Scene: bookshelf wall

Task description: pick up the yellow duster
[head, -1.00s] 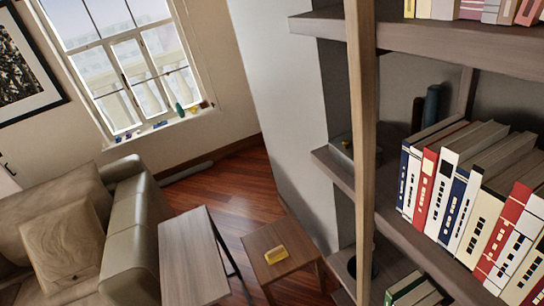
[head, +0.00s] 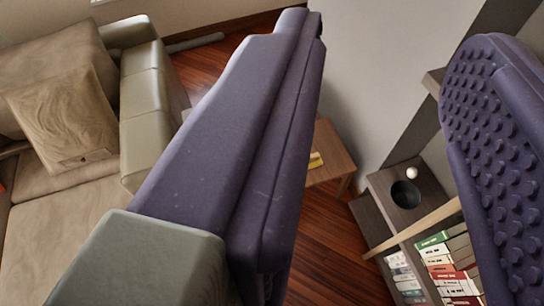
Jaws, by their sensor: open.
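The yellow duster (head: 316,160) lies on a small wooden side table (head: 331,143). Only part of it shows, because the left finger of my gripper covers the rest. My gripper (head: 392,42) is open, with two purple fingers wide apart close to the camera and nothing visible between them. The right finger shows a studded inner pad. The duster is well beyond the fingers, down near the floor, beside the left finger's edge in the picture.
A beige sofa (head: 148,95) with a cushion (head: 62,110) is at left. A bookshelf (head: 432,188) with a dark bowl (head: 405,194), a small white ball (head: 411,173) and several books stands at lower right. Wooden floor (head: 325,245) shows between.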

